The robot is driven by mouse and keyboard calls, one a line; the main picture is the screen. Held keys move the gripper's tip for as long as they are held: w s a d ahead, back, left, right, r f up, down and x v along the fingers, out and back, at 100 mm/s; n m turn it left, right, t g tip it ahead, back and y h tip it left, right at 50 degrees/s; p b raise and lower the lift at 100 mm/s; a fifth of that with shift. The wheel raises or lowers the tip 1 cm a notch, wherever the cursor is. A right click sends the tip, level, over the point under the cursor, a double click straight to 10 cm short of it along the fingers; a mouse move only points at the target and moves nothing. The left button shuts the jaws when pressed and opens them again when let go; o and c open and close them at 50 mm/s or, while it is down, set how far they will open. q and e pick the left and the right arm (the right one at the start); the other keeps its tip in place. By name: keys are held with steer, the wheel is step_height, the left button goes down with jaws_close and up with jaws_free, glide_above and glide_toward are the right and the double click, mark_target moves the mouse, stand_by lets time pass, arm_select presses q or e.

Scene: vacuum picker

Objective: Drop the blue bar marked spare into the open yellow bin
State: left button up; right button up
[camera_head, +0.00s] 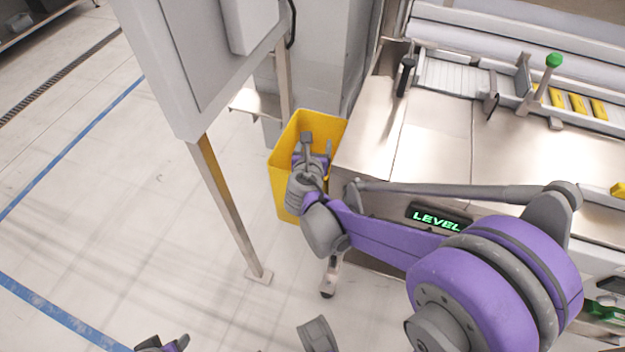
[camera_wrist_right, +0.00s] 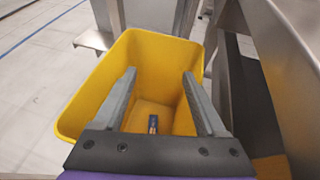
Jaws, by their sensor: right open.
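The open yellow bin (camera_head: 281,180) stands on the floor against the left end of the machine. It fills the middle of the right wrist view (camera_wrist_right: 85,113). A small dark blue bar (camera_wrist_right: 153,124) shows low inside the bin, between my fingers in the picture and apart from them; any marking on it is too small to read. My right gripper (camera_head: 311,150) is over the bin's opening, pointing down into it. In the right wrist view the jaws (camera_wrist_right: 159,75) are wide apart with nothing between the tips.
A steel machine table (camera_head: 365,135) borders the bin on the right. A grey cabinet (camera_head: 190,60) on a thin leg (camera_head: 228,200) stands to the left. Several yellow bars (camera_head: 578,103) lie on the machine at the upper right. The floor at left is clear.

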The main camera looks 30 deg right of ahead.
steer(key=p+v, duration=0.1)
steer(key=v, duration=0.7)
